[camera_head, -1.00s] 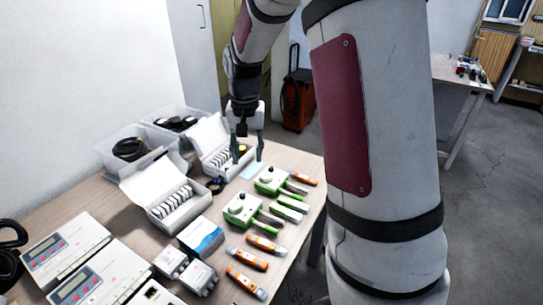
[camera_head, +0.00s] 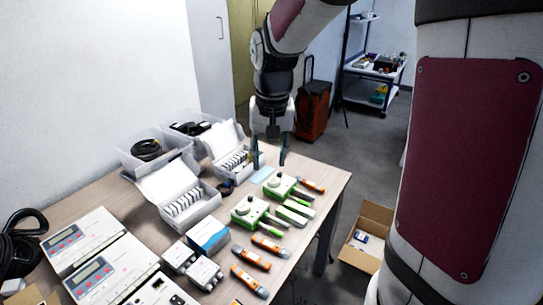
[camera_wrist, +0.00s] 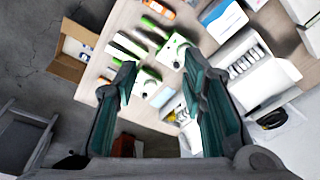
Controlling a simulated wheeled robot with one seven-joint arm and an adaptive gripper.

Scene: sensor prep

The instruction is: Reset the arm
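My gripper (camera_head: 270,160) is above the far right part of the wooden table (camera_head: 330,182), fingers pointing down. In the wrist view my gripper (camera_wrist: 160,68) shows two teal fingers spread apart with nothing between them. It is open and empty. In the head view its fingers overlap the area beside an open white case (camera_head: 222,140) and a light blue card (camera_head: 262,175); the exact height above the table is hard to tell. My upper arm fills the right side of the head view.
Green-and-white devices (camera_head: 250,211), orange-and-grey testers (camera_head: 250,257), a second open white case (camera_head: 165,184) and clear bins (camera_head: 130,157) crowd the table. A cardboard box (camera_head: 362,235) is on the floor at right. A red wheeled case (camera_head: 313,110) stands behind the table.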

